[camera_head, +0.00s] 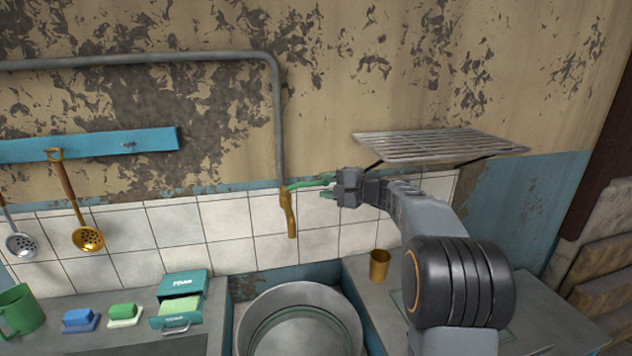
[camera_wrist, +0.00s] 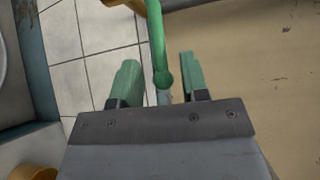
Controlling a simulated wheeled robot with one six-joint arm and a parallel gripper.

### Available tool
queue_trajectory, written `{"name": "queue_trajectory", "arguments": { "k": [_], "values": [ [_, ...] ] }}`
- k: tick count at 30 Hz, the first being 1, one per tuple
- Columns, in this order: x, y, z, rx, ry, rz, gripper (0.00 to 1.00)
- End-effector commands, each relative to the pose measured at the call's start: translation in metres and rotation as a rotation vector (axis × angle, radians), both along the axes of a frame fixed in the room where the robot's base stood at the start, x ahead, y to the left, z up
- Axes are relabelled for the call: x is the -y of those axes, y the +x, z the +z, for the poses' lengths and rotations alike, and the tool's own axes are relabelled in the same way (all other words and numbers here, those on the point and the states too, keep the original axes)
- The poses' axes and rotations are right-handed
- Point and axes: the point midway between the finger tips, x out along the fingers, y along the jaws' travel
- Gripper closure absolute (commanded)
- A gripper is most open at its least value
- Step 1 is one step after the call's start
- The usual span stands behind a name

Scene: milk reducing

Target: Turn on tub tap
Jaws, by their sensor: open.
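The tub tap (camera_head: 291,217) is a brass spout at the lower end of a grey wall pipe, over a round metal tub (camera_head: 352,318). Its green lever handle (camera_head: 303,184) sticks out to the right, toward my gripper (camera_head: 326,187). In the wrist view my gripper (camera_wrist: 160,70) has its two green fingers apart. The round-ended green handle (camera_wrist: 157,40) lies between them, with a gap visible on each side. A bit of the brass tap (camera_wrist: 128,4) shows at the top edge of that view.
A wire rack (camera_head: 440,145) sticks out from the wall above my arm. A brass cup (camera_head: 379,265) stands on the right counter. On the left counter are a green mug (camera_head: 20,312), soap bars and a teal box (camera_head: 183,284). Skimmers hang from a blue rail (camera_head: 90,145).

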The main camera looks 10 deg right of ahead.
Motion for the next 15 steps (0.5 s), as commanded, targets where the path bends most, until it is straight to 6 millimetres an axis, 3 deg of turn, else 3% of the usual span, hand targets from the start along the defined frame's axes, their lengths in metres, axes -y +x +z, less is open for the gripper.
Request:
{"name": "queue_trajectory", "arguments": {
  "k": [6, 15],
  "values": [
    [-0.019, 0.018, -0.003, -0.001, -0.001, 0.000, 0.59],
    [-0.027, 0.026, -0.005, -0.001, -0.001, -0.001, 0.59]
  ]
}}
